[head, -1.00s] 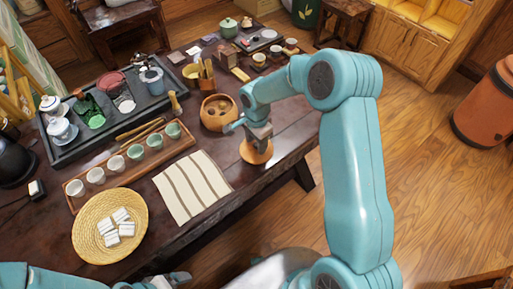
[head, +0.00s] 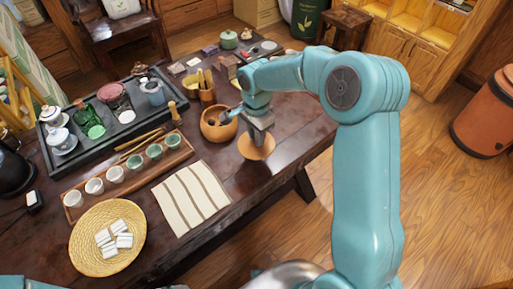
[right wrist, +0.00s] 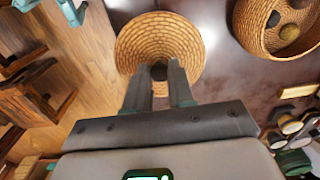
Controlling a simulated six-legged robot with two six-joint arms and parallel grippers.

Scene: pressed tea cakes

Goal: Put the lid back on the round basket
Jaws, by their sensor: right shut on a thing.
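The round basket (head: 213,131) is woven and brown and stands uncovered on the dark table, with a few dark round things inside. It also shows at the top right of the right wrist view (right wrist: 245,35). Its lid (head: 257,152) is a round woven disc, right of the basket in the head view and apart from it. My right gripper (head: 261,136) is shut on the lid's dark knob, with the lid below the fingers. The right wrist view shows the lid (right wrist: 150,38) beyond the fingers (right wrist: 160,78). My left gripper is not in view.
A striped cloth (head: 190,198) lies in front of the basket. A cup tray (head: 130,180) and a woven plate (head: 85,258) with white pieces are to the left. A wooden tool holder (head: 207,95) stands just behind the basket. The table right of the lid is clear.

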